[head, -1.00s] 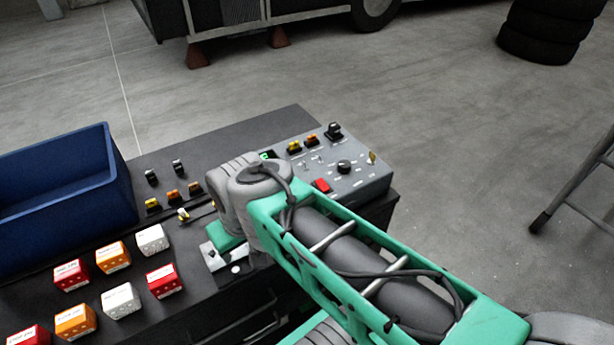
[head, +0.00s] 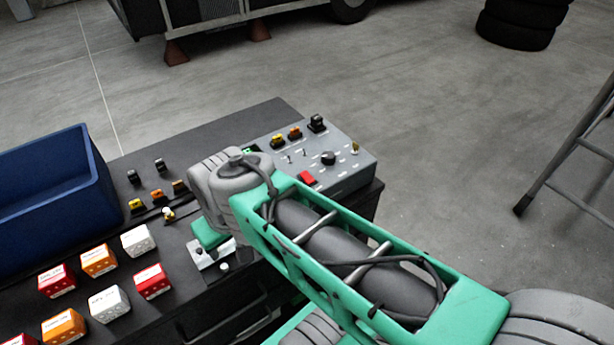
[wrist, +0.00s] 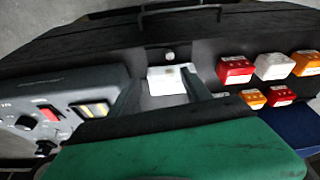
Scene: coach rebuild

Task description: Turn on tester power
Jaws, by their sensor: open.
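The tester (head: 350,165) is a grey sloped panel at the right end of the dark bench, with knobs, toggles and a red rocker switch (head: 307,178). In the wrist view the tester (wrist: 40,95) is at the left, with the red switch (wrist: 50,114) beside a yellow-lit window (wrist: 92,110). My gripper (wrist: 163,88) is open, and a small white box (wrist: 165,75) shows between its fingers. I cannot tell whether they touch the box. In the head view my wrist hides the tester's left part and most of the gripper; the white box (head: 212,254) shows below it.
A blue bin (head: 60,200) stands at the bench's left. Red, orange and white blocks (head: 110,300) sit at the front left. A ladder (head: 570,150) and stacked tires (head: 520,22) stand on the floor at right.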

